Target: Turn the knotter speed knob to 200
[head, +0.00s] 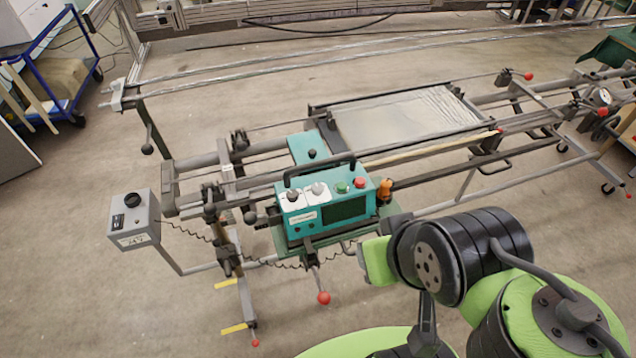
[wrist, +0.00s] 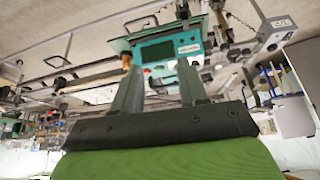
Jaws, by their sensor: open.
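The teal knotter control box (head: 325,218) stands on the frame in the middle of the head view. Its top panel carries a black knob (head: 292,196) and a pale grey knob (head: 318,188), each on a white plate. A grey box (head: 134,222) at the left has another black knob (head: 132,200). Lettering and settings are too small to read, so I cannot tell which is the speed knob. In the wrist view the teal box (wrist: 187,38) appears upside down beyond my gripper (wrist: 158,66). My gripper is open, with nothing between its fingers, apart from the knobs.
A green button (head: 342,187), a red button (head: 360,182) and a black handle bar are close to the knobs. An orange-brown part (head: 384,190) stands at the box's right. A red-tipped lever (head: 323,297) juts out in front. Long rails (head: 440,150) extend right.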

